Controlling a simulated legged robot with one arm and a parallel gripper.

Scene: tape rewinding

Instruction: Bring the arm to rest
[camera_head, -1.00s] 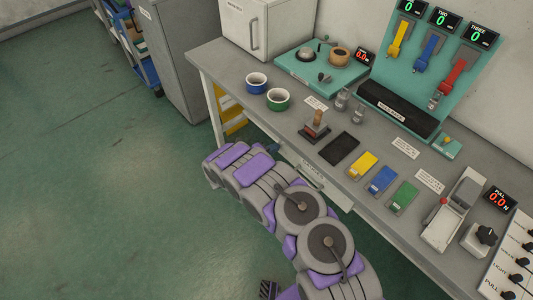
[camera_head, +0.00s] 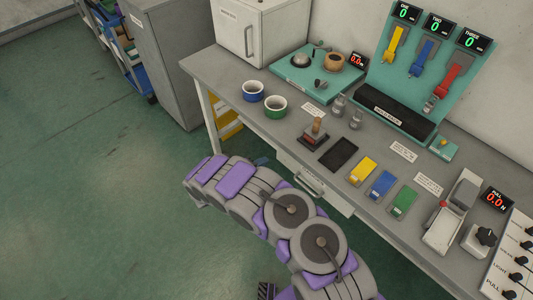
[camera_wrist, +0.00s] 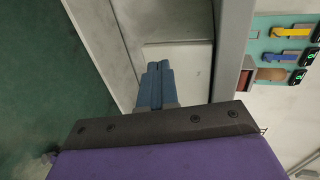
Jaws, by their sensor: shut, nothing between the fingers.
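My arm, with grey and purple links, is folded low in front of the workbench (camera_head: 232,95) in the head view. My gripper (camera_wrist: 156,84) shows in the wrist view as two blue fingers lying together, shut and empty. Only a small blue tip of it (camera_head: 262,161) shows past the arm in the head view, close to the bench's front side. The rest of the gripper is hidden behind my arm links there.
The bench carries a blue cup (camera_head: 253,91), a green cup (camera_head: 276,107), a stamp (camera_head: 315,132), a black pad (camera_head: 338,154) and yellow, blue and green blocks. A teal board (camera_head: 405,75) stands behind. A grey cabinet (camera_head: 168,60) is at left. Green floor is open at lower left.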

